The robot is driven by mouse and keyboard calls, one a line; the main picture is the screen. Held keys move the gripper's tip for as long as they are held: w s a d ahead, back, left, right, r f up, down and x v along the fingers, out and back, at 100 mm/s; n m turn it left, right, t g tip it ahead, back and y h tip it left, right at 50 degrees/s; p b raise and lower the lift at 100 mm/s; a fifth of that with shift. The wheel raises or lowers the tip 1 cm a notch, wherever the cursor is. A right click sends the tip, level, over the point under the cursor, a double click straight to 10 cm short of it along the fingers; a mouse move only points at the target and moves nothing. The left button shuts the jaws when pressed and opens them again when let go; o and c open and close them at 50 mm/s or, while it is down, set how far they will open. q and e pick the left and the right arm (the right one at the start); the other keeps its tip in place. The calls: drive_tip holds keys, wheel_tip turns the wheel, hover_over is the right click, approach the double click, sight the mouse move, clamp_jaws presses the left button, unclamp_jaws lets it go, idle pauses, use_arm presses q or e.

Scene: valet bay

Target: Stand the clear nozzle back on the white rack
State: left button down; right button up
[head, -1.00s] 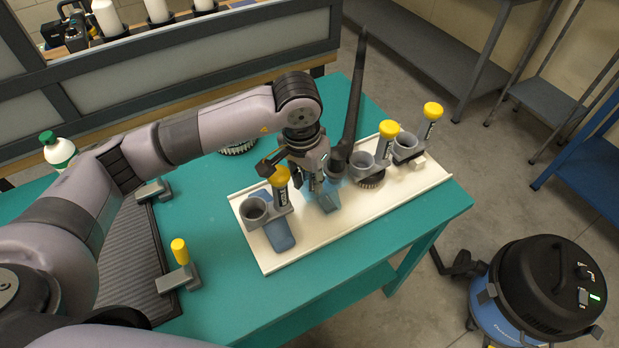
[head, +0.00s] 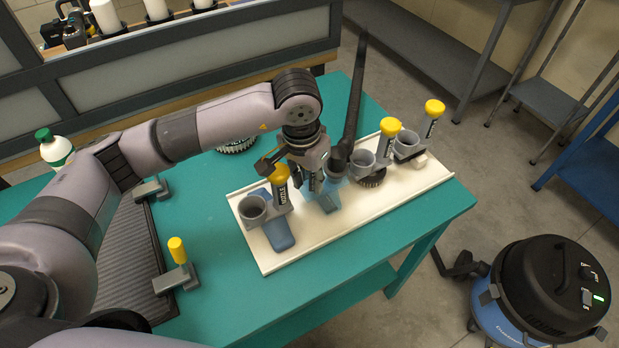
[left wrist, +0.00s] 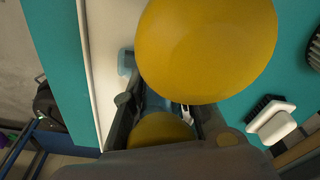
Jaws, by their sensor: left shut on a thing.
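The white rack (head: 300,237) lies along the front right of the teal table. My left gripper (head: 313,180) points down over its middle and is shut on the clear nozzle (head: 329,198), a pale, see-through blue piece. The nozzle's lower end shows just below the fingers, close over the rack; I cannot tell whether it touches. In the left wrist view, the fingers (left wrist: 165,108) are partly hidden behind a large yellow cap (left wrist: 205,45). My right gripper does not show.
A grey holder (head: 254,209) with a yellow-capped post and a blue tool (head: 279,235) stands left of my gripper. A black wand (head: 354,105) rises just right of it. Two more grey holders (head: 361,164) (head: 406,145) stand further right. A vacuum (head: 540,295) stands on the floor.

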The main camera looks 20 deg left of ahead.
use_arm(q)
drive_tip(key=shift+r, duration=0.1)
drive_tip(key=c, duration=1.2)
unclamp_jaws()
drive_tip(key=o, duration=0.5)
drive_tip(key=shift+c, duration=0.2)
drive_tip(key=shift+r+p, duration=1.8)
drive_tip(key=shift+r, duration=2.65)
